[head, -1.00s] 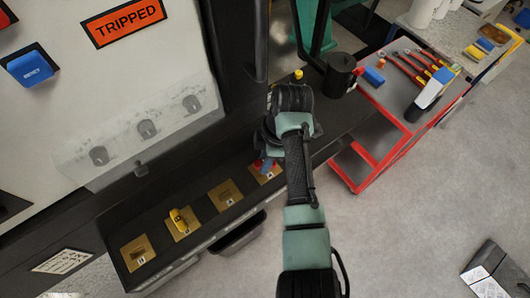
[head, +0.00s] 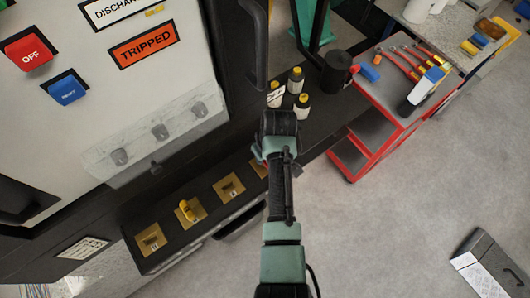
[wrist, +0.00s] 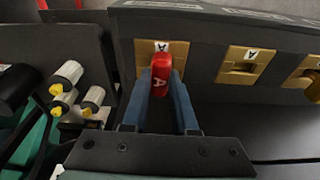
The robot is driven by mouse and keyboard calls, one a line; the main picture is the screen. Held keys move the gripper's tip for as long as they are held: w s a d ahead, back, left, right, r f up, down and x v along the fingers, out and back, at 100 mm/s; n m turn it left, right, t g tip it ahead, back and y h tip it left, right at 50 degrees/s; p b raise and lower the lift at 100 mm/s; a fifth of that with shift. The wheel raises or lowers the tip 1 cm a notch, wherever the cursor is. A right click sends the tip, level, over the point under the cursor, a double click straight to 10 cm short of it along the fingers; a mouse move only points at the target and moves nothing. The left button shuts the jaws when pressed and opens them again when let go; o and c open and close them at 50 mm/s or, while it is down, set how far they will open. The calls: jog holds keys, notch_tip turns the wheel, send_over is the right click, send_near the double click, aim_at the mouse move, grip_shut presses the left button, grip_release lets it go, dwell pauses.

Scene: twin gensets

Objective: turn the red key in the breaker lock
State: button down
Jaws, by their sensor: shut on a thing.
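In the wrist view, a red key (wrist: 162,70) with a letter A stands at a brass plate (wrist: 147,48) marked A. My gripper (wrist: 162,84) has its two blue fingers on either side of the red key and is shut on it. Whether the key is seated in the plate's slot or just above it, I cannot tell. In the head view, my own arm hides the fingers and the red key, and partly covers the brass plate (head: 261,166) at the right end of the row. The cabinet shows an orange TRIPPED sign (head: 143,45).
Other brass plates (head: 151,240) line the dark ledge; one holds a yellow key (head: 185,209). A clear cover (head: 140,150) with grey locks is on the cabinet above. Bottles (head: 301,106) with yellow caps stand beyond my arm. A red cart (head: 372,150) stands right.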

jog(key=c, duration=0.6)
grip_release()
jog(key=shift+r, duration=0.1)
notch_tip(320, 180, up, 7)
jog(key=p, duration=0.6)
jog(key=shift+r, duration=0.15)
